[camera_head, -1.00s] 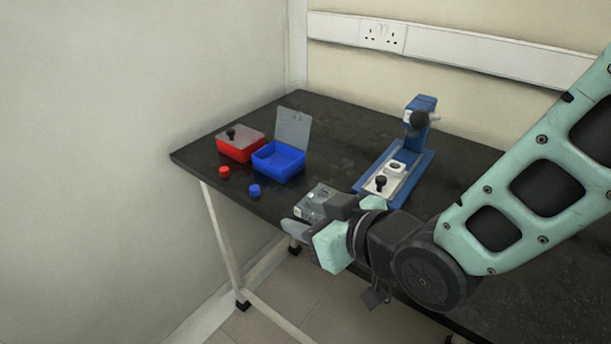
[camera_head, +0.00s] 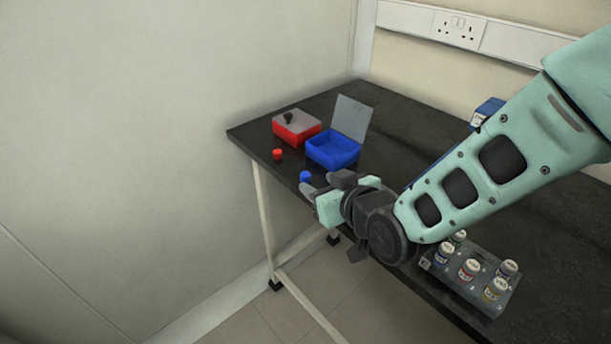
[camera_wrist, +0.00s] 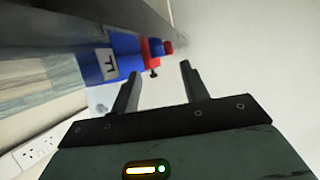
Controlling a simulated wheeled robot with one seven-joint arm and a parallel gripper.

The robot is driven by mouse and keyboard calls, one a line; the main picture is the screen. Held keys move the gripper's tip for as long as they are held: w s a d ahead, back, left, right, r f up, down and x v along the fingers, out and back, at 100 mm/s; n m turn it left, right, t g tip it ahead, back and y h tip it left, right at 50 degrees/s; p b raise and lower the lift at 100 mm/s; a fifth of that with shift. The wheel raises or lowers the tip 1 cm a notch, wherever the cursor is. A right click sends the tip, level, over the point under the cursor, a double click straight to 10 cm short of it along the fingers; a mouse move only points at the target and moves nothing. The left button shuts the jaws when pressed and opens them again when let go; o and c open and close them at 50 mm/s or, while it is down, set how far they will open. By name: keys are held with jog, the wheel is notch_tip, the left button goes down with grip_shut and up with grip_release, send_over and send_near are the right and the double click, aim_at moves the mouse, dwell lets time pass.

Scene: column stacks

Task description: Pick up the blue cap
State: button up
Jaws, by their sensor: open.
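The blue cap (camera_head: 305,176) lies on the dark table near its front left edge, just in front of the open blue box (camera_head: 333,150). In the wrist view the blue cap (camera_wrist: 156,47) shows beyond the fingers, close to a red cap (camera_wrist: 168,47). My gripper (camera_head: 312,192) is open and empty. In the head view it appears just below the blue cap, at the table's front edge. I cannot tell the exact gap between them.
A red cap (camera_head: 278,154) lies to the left. A red box (camera_head: 296,128) with a clear lid and black knob stands behind it. A rack (camera_head: 455,278) of several small bottles stands at the front right. A blue device (camera_head: 487,112) is mostly hidden by my arm.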

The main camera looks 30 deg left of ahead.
aim_at(308, 177)
jog(key=x, duration=0.5)
jog(key=shift+w+d+f, duration=0.1)
jog(key=shift+d+f, duration=0.05)
grip_shut()
